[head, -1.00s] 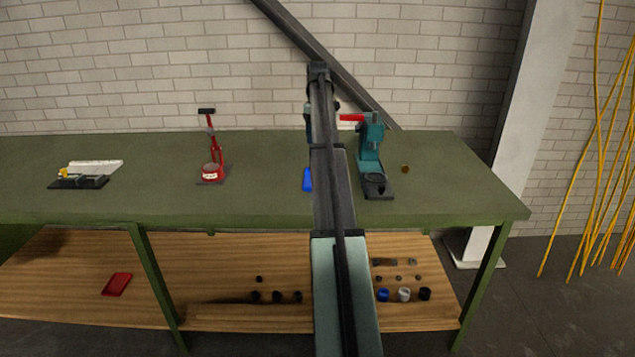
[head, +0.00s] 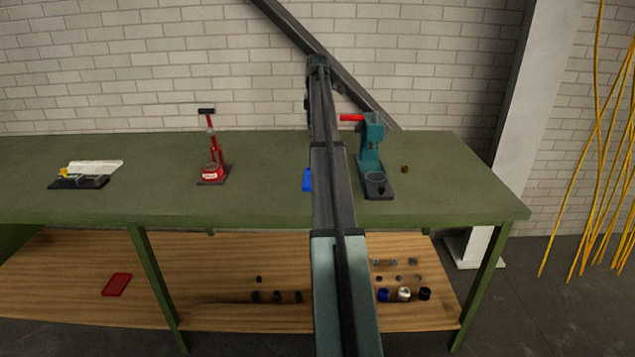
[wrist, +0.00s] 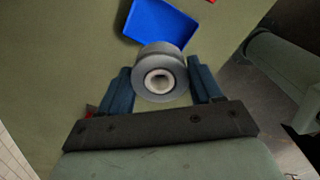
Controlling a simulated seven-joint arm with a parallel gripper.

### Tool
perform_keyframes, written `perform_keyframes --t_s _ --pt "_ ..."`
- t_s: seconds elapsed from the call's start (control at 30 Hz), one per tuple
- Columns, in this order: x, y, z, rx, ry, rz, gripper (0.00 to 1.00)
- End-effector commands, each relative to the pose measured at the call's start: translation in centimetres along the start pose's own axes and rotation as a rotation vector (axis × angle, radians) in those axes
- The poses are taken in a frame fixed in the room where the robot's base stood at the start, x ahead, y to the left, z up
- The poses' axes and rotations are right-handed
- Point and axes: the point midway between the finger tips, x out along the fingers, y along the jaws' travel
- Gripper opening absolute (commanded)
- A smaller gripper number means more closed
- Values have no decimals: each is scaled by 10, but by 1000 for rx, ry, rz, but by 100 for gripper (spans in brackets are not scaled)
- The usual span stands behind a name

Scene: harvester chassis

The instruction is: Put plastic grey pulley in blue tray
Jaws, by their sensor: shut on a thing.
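The grey pulley (wrist: 158,72) is a round grey piece with a pale ring and a hole in its middle. My gripper (wrist: 159,84) is shut on it, one blue-grey finger at each side, in the wrist view. The blue tray (wrist: 160,22) lies on the green table beyond the pulley, and the pulley overlaps its near edge in that view. In the head view the blue tray (head: 307,180) shows only as a strip, since my arm hides the rest. My gripper and the pulley are hidden behind my arm there.
A teal press with a red handle (head: 371,150) stands just right of the tray. A red press (head: 211,160) stands to the left. A red tray (head: 117,284) and several small parts lie on the lower wooden shelf.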

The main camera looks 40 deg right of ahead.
Motion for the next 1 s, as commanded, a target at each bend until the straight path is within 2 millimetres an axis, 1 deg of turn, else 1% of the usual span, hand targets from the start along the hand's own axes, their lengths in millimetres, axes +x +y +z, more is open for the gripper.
perform_keyframes --t_s 0.1,0.17,0.27,0.37,0.8,0.9,1.0 --pt "0 0 0 -79 0 0 38" --pt "0 0 0 -104 0 0 38" --pt "6 0 0 -128 0 -1 38" --pt "20 -1 -1 -134 1 -2 38" --pt "113 -1 -1 -132 1 -2 38" --pt "128 -1 0 -132 0 -1 38" --pt "138 0 0 -132 0 -1 38"
